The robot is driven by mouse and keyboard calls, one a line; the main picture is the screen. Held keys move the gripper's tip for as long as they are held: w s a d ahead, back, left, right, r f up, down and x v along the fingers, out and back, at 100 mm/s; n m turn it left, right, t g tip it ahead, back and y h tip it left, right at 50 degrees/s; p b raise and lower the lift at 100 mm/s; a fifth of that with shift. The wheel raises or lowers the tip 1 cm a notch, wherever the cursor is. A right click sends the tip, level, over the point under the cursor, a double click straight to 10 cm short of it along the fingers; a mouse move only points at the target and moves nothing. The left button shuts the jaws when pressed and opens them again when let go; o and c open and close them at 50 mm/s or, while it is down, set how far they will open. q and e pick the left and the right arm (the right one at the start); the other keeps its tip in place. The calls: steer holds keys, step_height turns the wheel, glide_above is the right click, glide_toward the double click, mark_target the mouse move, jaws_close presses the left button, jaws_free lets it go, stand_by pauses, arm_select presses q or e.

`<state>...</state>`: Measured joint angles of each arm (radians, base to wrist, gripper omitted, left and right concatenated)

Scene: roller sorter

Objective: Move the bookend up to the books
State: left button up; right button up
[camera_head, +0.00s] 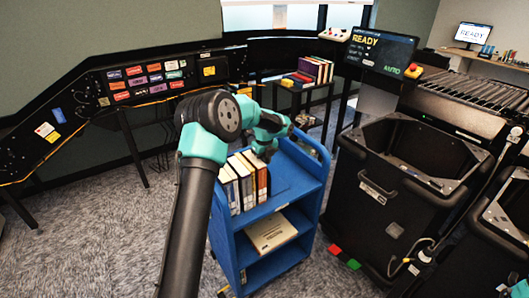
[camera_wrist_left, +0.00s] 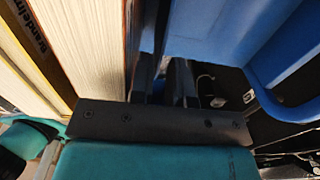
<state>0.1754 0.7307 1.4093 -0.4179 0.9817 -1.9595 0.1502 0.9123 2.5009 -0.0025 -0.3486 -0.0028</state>
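A row of upright books (camera_head: 246,181) stands on the top shelf of the blue cart (camera_head: 236,242). My left gripper (camera_head: 261,154) is low over the shelf at the right end of the row, its fingertips hidden by my arm. In the left wrist view the books' pale page edges (camera_wrist_left: 85,45) fill the left side, close beside the gripper. Dark finger shapes (camera_wrist_left: 165,80) show beyond the dark bar in the middle; whether they hold anything is unclear. I cannot make out the bookend for certain in either view.
The blue shelf to the right of the books (camera_head: 290,181) looks bare, with a raised cart side beyond it. A book lies flat on the lower shelf (camera_head: 271,231). Black bins (camera_head: 385,215) stand close on the right; a small table with books (camera_head: 305,80) is behind.

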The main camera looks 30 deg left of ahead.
arm_select(q)
steer(key=shift+f, duration=0.75)
steer(key=shift+c, duration=0.2)
jaws_close()
